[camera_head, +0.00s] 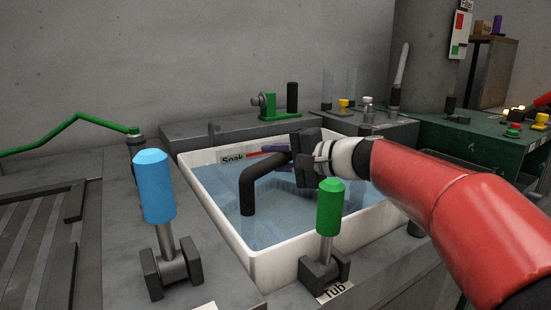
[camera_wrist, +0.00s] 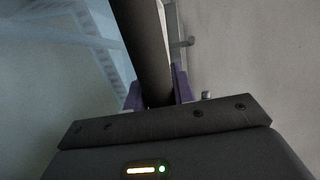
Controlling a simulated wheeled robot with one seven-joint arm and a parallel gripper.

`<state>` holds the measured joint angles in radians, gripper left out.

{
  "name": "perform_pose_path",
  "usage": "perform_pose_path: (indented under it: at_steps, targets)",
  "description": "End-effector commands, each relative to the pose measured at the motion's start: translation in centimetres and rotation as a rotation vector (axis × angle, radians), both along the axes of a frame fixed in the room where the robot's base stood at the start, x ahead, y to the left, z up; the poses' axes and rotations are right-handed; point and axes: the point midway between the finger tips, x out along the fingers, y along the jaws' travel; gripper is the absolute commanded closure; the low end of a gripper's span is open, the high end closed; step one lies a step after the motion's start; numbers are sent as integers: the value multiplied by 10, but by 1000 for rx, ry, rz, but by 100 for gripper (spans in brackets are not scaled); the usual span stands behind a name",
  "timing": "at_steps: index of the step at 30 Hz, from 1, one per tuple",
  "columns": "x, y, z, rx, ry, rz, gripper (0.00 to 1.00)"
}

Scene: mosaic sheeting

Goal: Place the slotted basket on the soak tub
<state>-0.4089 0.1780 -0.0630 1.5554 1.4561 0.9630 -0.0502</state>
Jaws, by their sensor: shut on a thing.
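The soak tub (camera_head: 264,268) is a white rectangular basin of bluish water, with a "Soak" label on its far inner wall. My gripper (camera_head: 280,152) is over the tub, its purple fingers shut on a thick dark bent handle (camera_head: 246,192). The handle runs left from the fingers, then bends down to the water. In the wrist view the dark handle (camera_wrist: 148,45) passes between the purple fingers (camera_wrist: 157,92). A pale slotted shape, apparently the slotted basket (camera_wrist: 92,40), shows dimly at left there. In the head view I cannot tell its outline or whether it rests on the tub.
A blue-topped lever (camera_head: 155,187) and a green-topped lever (camera_head: 329,208) stand at the tub's near side. A green fitting with a dark post (camera_head: 292,98) stands behind the tub. A green bench (camera_head: 455,145) with small items is at right. A ribbed grey surface (camera_head: 38,235) is at left.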

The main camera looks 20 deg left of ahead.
Motion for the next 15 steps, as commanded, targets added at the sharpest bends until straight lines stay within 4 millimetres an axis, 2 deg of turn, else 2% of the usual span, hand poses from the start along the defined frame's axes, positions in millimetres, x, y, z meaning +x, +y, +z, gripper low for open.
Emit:
perform_pose_path:
  at_steps: [5, 6, 10, 15]
  targets:
    - [0, 0, -2, 2, -3, -1, 100]
    - [0, 0, -2, 0, -1, 0, 71]
    - [0, 0, -2, 0, 0, 0, 54]
    - [0, 0, -2, 0, 0, 0, 53]
